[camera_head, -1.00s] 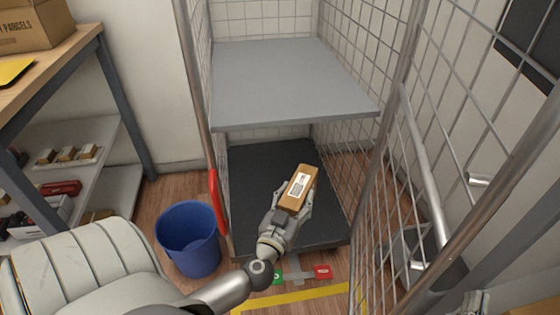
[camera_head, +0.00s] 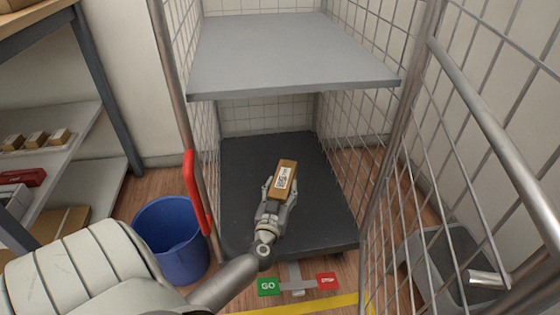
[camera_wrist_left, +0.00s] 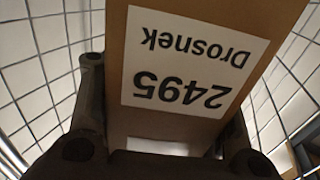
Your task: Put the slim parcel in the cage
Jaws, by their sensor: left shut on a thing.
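The slim parcel (camera_head: 285,176) is a narrow brown box with a white label. My left gripper (camera_head: 277,191) is shut on it and holds it over the dark bottom deck of the cage (camera_head: 325,220), under the grey shelf. I cannot tell whether the parcel touches the deck. In the left wrist view the parcel (camera_wrist_left: 190,65) fills the middle, its label reading "2495 Drosnek" upside down, with the gripper's dark fingers (camera_wrist_left: 165,130) on both sides. My right gripper is not in view.
The grey shelf (camera_head: 290,55) spans the cage above the deck. Mesh walls stand at the sides, with a red handle (camera_head: 195,190) on the left post. A blue bin (camera_head: 170,240) stands left of the cage. Green and red pedals (camera_head: 268,286) are at the front. The deck behind the parcel is clear.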

